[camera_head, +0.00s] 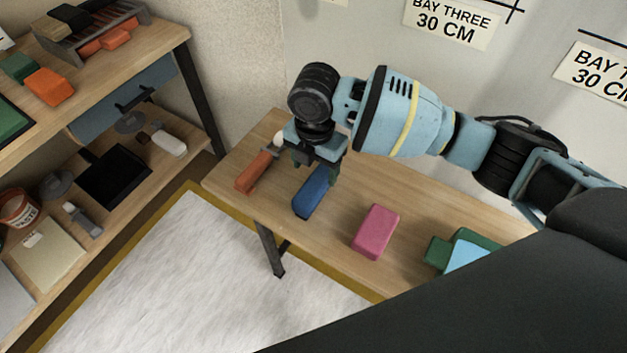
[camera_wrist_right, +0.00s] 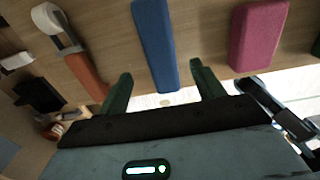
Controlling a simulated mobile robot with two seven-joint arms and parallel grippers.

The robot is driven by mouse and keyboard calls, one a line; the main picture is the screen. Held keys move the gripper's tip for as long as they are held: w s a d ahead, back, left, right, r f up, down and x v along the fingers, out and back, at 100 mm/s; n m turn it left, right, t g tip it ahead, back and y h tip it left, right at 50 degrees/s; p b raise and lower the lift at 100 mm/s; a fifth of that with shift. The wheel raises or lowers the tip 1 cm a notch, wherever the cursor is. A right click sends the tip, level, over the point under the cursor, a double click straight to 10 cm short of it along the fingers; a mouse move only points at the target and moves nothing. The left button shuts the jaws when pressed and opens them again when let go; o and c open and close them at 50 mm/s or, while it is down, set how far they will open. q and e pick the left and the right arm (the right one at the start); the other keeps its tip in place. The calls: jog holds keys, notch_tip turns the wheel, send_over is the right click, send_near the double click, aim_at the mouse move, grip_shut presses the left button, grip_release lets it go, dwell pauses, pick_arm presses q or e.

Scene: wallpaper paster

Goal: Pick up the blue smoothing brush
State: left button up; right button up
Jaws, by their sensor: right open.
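The blue smoothing brush (camera_head: 310,196) lies on the wooden bench in the head view. It is a long blue block, and its far end is hidden behind my right gripper. My right gripper (camera_head: 317,172) points down over that far end, with its dark green fingers apart. In the right wrist view, the blue brush (camera_wrist_right: 155,45) lies lengthwise ahead of the gap between the open fingers (camera_wrist_right: 162,82). No contact shows, and the gap in height is hard to tell. My left gripper is not in view.
On the bench (camera_head: 338,229), an orange-handled tool (camera_head: 254,175) lies left of the brush. A pink block (camera_head: 376,231) and a green-and-light-blue item (camera_head: 466,250) lie to the right. A wall stands behind the bench, and a loaded shelf unit (camera_head: 160,50) stands at left.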

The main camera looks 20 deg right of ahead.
aim_at(317, 180)
jog(key=shift+s+f, duration=0.15)
jog(key=shift+f, duration=1.2)
jog(key=shift+d+f+b, duration=0.1)
jog(key=shift+f+b, duration=0.25)
jog(key=shift+w+d+f+b, duration=0.1)
jog(key=shift+f+b, duration=0.15)
jog(key=shift+f, duration=0.9)
jog(key=shift+w+d+f+b, duration=0.1)
jog(key=shift+f+b, duration=0.15)
jog(key=shift+f, duration=0.85)
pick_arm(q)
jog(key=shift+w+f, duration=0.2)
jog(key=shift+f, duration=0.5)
pick_arm(e)
jog(key=shift+c, duration=0.5)
jog(key=c, duration=1.1)
jog(key=shift+r, duration=0.1)
jog(key=shift+c, duration=0.2)
